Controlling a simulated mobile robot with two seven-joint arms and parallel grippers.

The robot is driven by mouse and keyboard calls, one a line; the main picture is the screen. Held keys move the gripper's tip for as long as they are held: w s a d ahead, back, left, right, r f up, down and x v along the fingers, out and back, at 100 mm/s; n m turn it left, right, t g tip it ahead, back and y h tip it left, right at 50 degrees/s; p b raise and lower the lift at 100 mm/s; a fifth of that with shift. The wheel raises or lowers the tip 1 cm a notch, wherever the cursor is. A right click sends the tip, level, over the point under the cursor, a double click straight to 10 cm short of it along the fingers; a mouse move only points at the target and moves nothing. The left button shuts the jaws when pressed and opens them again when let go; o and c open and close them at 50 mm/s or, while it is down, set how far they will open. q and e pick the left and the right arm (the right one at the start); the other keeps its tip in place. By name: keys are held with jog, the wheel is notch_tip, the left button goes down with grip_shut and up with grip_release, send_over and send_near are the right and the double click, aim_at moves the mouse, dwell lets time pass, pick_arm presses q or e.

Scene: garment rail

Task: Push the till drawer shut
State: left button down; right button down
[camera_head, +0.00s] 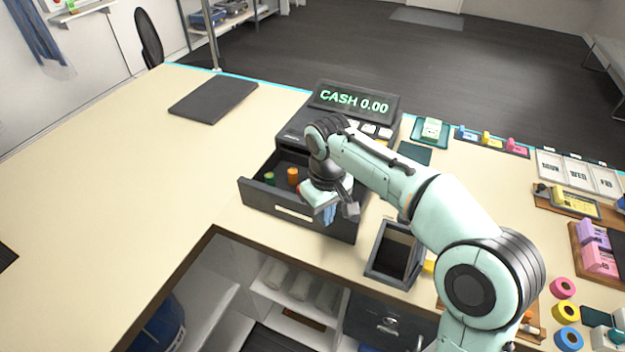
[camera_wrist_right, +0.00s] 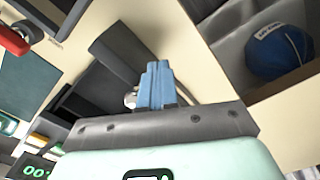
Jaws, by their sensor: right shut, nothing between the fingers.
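The till (camera_head: 298,128) stands on the counter with a lit display reading "CASH 0.00". Its grey drawer (camera_head: 270,206) is pulled out towards me, with a few coloured coin rolls inside at the left. My right gripper (camera_head: 328,215) is at the right part of the drawer front, its blue fingers pointing down and closed together with nothing between them. In the right wrist view the blue fingers (camera_wrist_right: 157,85) lie beside the drawer's front panel (camera_wrist_right: 118,52). I cannot tell whether they touch it. My left gripper is not in view.
An open grey box (camera_head: 395,252) sits right of the drawer, below my arm. A dark mat (camera_head: 213,98) lies on the left of the counter. Tape rolls (camera_head: 564,288) and trays crowd the right side.

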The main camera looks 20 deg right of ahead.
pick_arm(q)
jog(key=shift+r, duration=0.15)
pick_arm(e)
jog(key=shift+w+d, duration=0.1)
